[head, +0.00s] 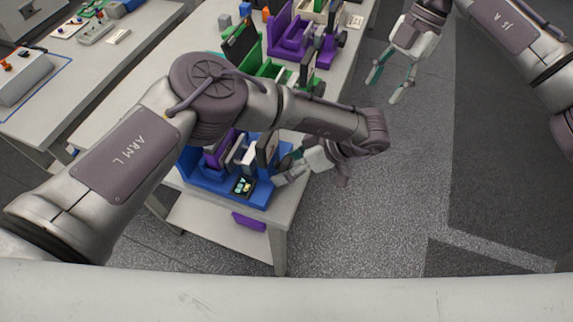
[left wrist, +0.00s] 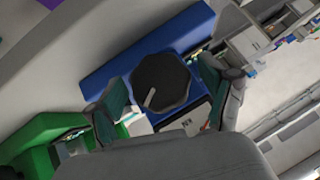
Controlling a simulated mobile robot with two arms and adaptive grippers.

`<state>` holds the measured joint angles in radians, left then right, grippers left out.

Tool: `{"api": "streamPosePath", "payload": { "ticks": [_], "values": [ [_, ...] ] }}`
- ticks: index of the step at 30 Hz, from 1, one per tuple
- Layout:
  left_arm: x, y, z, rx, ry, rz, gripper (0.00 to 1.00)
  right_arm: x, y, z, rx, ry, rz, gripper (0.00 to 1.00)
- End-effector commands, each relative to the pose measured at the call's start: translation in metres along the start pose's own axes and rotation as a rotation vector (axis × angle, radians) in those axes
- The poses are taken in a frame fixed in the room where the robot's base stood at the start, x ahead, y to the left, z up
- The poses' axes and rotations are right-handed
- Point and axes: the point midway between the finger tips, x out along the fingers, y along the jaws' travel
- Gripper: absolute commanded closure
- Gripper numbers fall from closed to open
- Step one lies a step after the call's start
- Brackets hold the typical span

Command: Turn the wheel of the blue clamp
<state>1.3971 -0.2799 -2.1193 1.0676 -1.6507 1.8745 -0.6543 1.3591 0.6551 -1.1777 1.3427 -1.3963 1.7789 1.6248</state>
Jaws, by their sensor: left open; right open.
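The blue clamp (head: 256,197) stands at the near end of the long table, partly hidden behind my left arm in the head view. The left wrist view shows its blue body (left wrist: 190,43) and its dark, many-sided wheel (left wrist: 160,82) with a light handle or mark on it. My left gripper (head: 283,172) is at the clamp's right side. In the left wrist view its open fingers (left wrist: 165,100) are on either side of the wheel; I cannot tell whether they touch it. My right gripper (head: 385,86) is open and empty over the floor, right of the table.
A green clamp (head: 268,68) and a purple clamp (head: 287,42) stand farther back on the same table (head: 285,213). A purple item (head: 248,221) lies on the lower shelf. Another table with devices (head: 82,62) is at the left. The floor right of the table is clear.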

Motion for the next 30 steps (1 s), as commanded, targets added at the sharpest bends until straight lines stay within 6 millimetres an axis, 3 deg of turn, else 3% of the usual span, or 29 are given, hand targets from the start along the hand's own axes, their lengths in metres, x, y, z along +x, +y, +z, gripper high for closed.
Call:
{"api": "streamPosePath", "payload": {
  "ticks": [13,30],
  "values": [
    [-0.065,0.001,0.001,0.000,-0.002,0.002,0.18,0.000,0.000,0.000,0.000,0.000,0.000,0.46],
    [-0.080,-0.004,0.002,-0.039,0.012,0.044,0.18,0.000,0.000,0.000,0.000,0.000,0.000,0.46]
  ]
}}
